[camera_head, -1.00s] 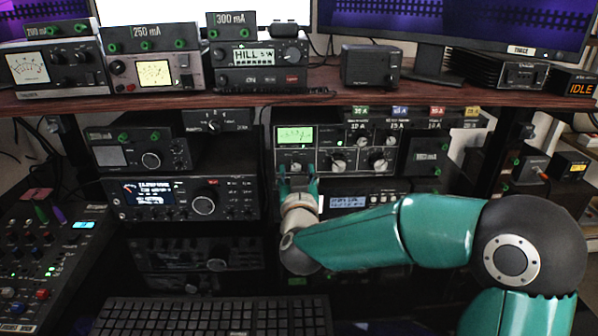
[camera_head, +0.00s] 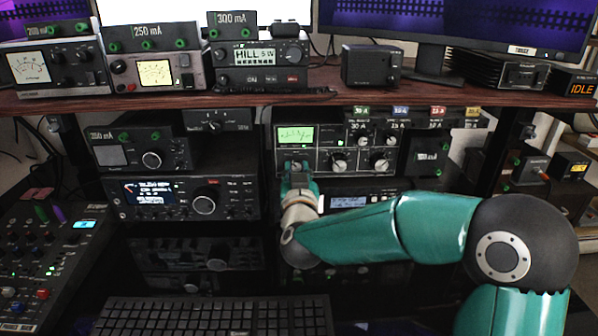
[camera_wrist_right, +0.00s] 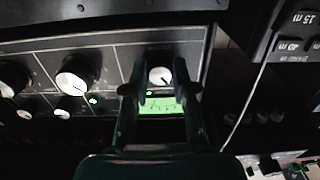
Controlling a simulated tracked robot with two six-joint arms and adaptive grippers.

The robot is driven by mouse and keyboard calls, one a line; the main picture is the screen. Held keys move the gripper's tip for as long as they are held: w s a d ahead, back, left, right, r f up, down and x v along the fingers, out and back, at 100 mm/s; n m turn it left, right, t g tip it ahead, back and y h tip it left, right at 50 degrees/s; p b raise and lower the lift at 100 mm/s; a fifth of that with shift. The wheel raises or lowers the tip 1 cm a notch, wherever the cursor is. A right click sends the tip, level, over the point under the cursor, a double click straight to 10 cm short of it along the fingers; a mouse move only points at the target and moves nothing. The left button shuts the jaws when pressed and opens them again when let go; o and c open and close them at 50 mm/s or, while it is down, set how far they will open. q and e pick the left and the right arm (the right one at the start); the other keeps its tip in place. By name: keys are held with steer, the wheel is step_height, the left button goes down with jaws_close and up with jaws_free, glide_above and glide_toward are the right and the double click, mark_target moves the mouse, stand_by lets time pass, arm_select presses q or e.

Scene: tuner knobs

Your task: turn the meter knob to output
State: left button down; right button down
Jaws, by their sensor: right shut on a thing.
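The tuner (camera_head: 347,158) is a black-faced unit under the shelf, with a lit green meter window (camera_head: 295,135) at its upper left. The meter knob (camera_wrist_right: 161,76) is small with a pale cap, and shows between my fingertips in the right wrist view. My right gripper (camera_head: 297,176) is just below the meter window, shut on the meter knob. In the head view the fingers largely hide the knob. The knob's setting is too small to read. My left gripper is in neither view.
Larger tuner knobs (camera_head: 380,162) sit to the right of the gripper in the head view. A radio (camera_head: 182,198) stands to the left. The wooden shelf (camera_head: 180,100) runs above the tuner, and a keyboard (camera_head: 215,315) lies in front below.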

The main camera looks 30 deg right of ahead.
steer(key=shift+f+m+b, duration=0.2)
steer(key=shift+m+b, duration=1.55)
steer(key=shift+m, duration=0.15)
steer(key=m+b, duration=0.2)
steer(key=m, duration=0.1)
steer(key=shift+m+b, duration=0.3)
steer(key=m+b, duration=0.3)
steer(key=m, duration=0.1)
steer(key=shift+m, duration=0.3)
steer(key=shift+m+b, duration=1.25)
steer(key=shift+m, duration=0.65)
steer(key=shift+r, duration=0.1)
steer(key=c, duration=1)
jaws_free()
steer(key=shift+d, duration=0.1)
steer(key=shift+o, duration=0.4)
steer(key=shift+r, duration=0.1)
